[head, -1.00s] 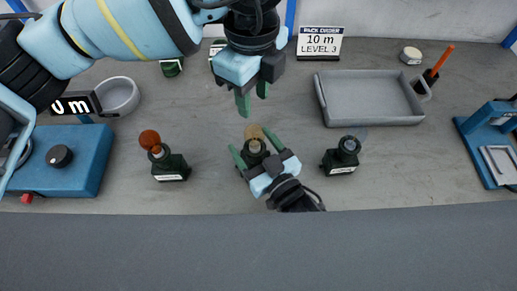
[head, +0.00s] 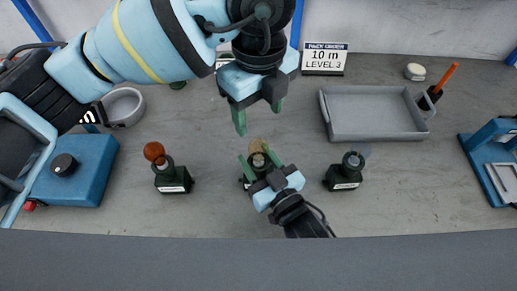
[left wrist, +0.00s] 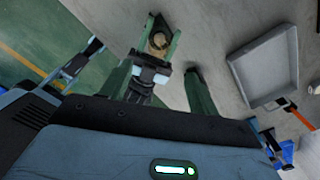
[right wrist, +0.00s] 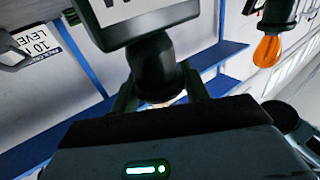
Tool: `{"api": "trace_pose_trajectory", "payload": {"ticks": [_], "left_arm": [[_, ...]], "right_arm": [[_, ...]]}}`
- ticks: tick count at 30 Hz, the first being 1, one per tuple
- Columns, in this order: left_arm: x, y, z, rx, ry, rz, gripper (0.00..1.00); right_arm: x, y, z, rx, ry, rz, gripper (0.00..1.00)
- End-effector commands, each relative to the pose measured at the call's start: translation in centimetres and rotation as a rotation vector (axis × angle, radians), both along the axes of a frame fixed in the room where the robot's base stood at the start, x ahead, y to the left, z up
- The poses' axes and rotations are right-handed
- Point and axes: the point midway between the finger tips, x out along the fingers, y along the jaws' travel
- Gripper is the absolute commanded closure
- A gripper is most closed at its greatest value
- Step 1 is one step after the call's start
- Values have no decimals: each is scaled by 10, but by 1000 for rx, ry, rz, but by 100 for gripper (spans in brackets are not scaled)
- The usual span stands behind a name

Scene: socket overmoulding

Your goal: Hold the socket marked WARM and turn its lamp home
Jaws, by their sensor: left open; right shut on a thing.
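The middle socket is dark with a pale amber lamp (head: 257,155) on top. My right gripper (head: 257,164) is shut on this socket. In the right wrist view the dark socket body (right wrist: 153,65) sits between the fingers; its white label (right wrist: 122,10) is cut off by the frame, with only part of the lettering showing. My left gripper (head: 258,112) is open and empty, behind and above the lamp. The lamp (left wrist: 158,40) also shows beyond its fingers in the left wrist view.
A socket with an orange lamp (head: 154,152) stands left, one with a clear-grey lamp (head: 353,160) right. A grey tray (head: 374,136), a pack order sign (head: 324,58) and a pen cup (head: 429,98) lie beyond. A blue knobbed box (head: 92,170) is left, a blue stand (head: 485,170) right.

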Motion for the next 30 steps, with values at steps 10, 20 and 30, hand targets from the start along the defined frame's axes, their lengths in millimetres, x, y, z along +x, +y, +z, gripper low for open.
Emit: {"api": "trace_pose_trajectory", "payload": {"ticks": [10, 20, 30], "left_arm": [[0, 0, -2, 0, 0, -86, 39], [-1, 1, -45, 2, 4, -84, 39], [0, 1, -102, 2, 3, -82, 39]], "right_arm": [[0, 0, 0, -1, -1, 0, 80], [0, 0, 0, -1, -1, 0, 80], [0, 0, 0, 0, 0, 0, 80]]}}
